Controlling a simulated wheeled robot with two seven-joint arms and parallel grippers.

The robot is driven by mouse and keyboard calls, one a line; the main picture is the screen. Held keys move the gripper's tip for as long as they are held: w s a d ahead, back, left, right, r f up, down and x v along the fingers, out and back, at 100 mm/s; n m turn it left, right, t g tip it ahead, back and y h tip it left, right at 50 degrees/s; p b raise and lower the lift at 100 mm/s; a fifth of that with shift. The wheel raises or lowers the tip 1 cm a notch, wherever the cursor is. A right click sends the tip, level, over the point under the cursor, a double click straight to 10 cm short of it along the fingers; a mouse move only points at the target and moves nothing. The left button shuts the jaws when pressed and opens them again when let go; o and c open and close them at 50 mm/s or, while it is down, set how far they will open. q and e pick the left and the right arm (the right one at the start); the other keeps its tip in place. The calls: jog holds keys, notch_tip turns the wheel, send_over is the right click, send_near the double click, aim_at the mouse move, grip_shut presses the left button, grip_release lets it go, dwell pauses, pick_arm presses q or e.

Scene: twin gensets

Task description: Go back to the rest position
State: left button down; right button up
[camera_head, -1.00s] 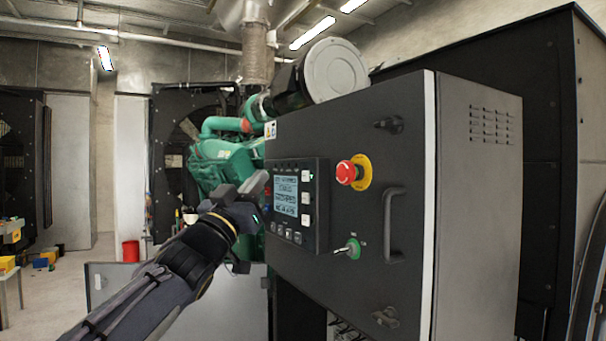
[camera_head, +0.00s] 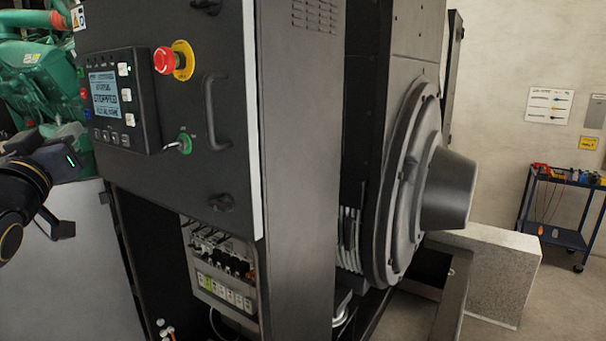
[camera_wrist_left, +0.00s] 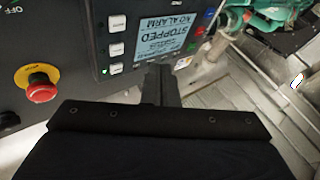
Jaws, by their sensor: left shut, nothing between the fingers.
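My left gripper (camera_head: 75,135) is at the left edge of the head view, shut and empty, beside the left edge of the control panel (camera_head: 122,98) and apart from it as far as I can tell. In the left wrist view my left gripper (camera_wrist_left: 160,75) points up toward the panel's display (camera_wrist_left: 152,35), which reads STOPPED and NO ALARM. The panel sits on the dark grey cabinet door with a red emergency stop button (camera_head: 165,60), a key switch (camera_head: 181,144) and a handle (camera_head: 216,112). My right gripper is not in view.
Below the door is an open bay with a terminal block (camera_head: 222,285). A large round grey housing (camera_head: 415,190) juts out right of the cabinet. A concrete block (camera_head: 495,275) and a blue cart (camera_head: 560,205) with tools stand farther right. Green engine parts (camera_head: 45,85) are behind the panel.

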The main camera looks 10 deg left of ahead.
pick_arm(q)
jog(key=s+d+f+g+h, duration=0.1)
jog(key=s+d+f+g, duration=0.15)
jog(key=f, duration=0.55)
jog(key=s+d+f+g+h, duration=0.1)
jog(key=s+d+f+g, duration=0.15)
jog(key=f, duration=0.65)
jog(key=s+d+f+m+g+h, duration=0.1)
jog(key=s+d+f+g+h, duration=0.1)
jog(key=s+d+f, duration=0.3)
jog(key=s+d+f+m+g+h, duration=0.1)
jog(key=s+d+f+g, duration=0.4)
jog(key=f, duration=0.6)
jog(key=s+d+f+g+h, duration=0.3)
jog(key=s+d+f, duration=0.3)
jog(key=s+f, duration=0.1)
jog(key=shift+s+d+f+m+g, duration=0.2)
jog(key=shift+d+f+m+g, duration=0.1)
jog(key=shift+f+m, duration=0.15)
